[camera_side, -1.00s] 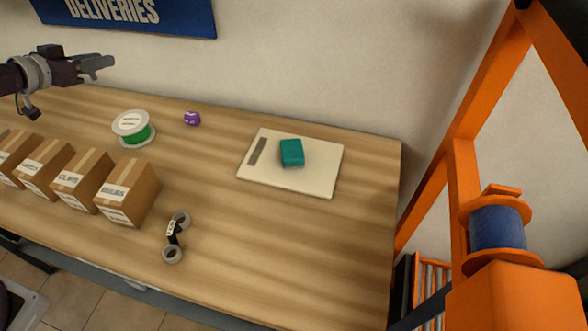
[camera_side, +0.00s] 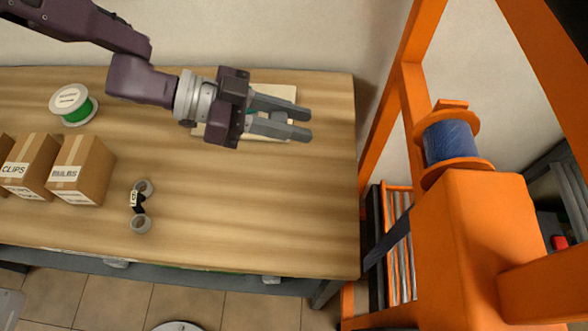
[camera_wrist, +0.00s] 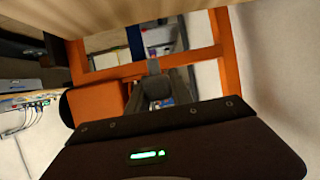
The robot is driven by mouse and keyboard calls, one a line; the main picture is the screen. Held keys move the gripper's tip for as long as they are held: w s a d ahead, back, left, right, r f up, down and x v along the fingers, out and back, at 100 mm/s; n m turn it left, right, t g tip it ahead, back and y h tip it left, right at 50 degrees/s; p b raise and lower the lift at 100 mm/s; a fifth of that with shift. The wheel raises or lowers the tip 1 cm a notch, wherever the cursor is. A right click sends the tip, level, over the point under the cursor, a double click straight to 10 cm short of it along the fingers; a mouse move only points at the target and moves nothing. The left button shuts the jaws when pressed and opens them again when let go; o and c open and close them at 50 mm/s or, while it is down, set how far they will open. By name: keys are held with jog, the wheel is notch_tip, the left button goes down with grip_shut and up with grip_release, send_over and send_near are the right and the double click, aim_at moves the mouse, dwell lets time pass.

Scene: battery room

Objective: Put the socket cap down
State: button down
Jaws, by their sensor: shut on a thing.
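My gripper (camera_side: 308,124) is above the back right of the wooden table in the side view, fingers pointing right. Its fingers are shut on a small grey piece (camera_side: 278,117), which I take to be the socket cap. The fingers cover most of it. In the wrist view, a small grey piece (camera_wrist: 153,66) shows at the fingertips of my gripper (camera_wrist: 155,80). The gripper is in front of a cream board (camera_side: 283,92) and hides much of it. I cannot tell its height above the board.
The wooden table (camera_side: 230,220) is clear at front and right. Cardboard boxes (camera_side: 82,170), a green spool (camera_side: 73,104) and a grey two-ringed item (camera_side: 140,206) stand left. An orange frame (camera_side: 400,120) with a blue spool (camera_side: 450,142) stands beyond the right edge.

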aim_at(308, 180)
jog(key=shift+m+g, duration=0.4)
jog(key=shift+g, duration=0.1)
jog(key=d+f, duration=0.1)
jog(key=f, duration=0.2)
jog(key=s+d+f, duration=0.1)
jog(key=f, duration=0.3)
jog(key=s+d+f, duration=0.1)
jog(key=f, duration=0.3)
jog(key=shift+s, duration=0.1)
jog(key=shift+f, duration=0.1)
jog(key=c, duration=1.1)
grip_release()
jog(key=shift+c, duration=0.2)
jog(key=shift+r, duration=0.2)
jog(key=v, duration=1.2)
